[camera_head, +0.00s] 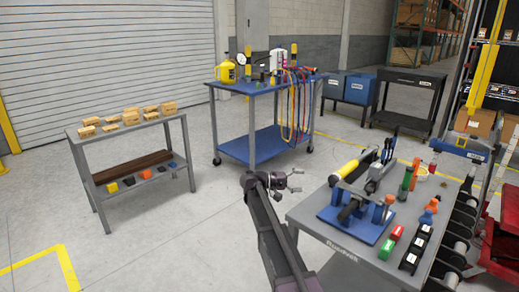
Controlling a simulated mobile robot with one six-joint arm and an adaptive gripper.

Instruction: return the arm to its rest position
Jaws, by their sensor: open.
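My arm (275,240) rises from the bottom middle of the view and bends at its top. My gripper (297,180) is small in the picture, at the right end of the wrist. It is open and I see nothing between its fingers. It appears in front of the floor, just left of the grey workbench (326,238). On that bench a blue fixture plate (350,226) carries a dark part with a yellow cylinder (348,170) beside it.
The bench also holds green, red, orange and black items. A grey table (70,134) with small wooden blocks stands left. A blue cart (240,87) with bottles and hoses stands behind. A red frame (503,240) is at right. Open floor (150,240) lies left of my arm.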

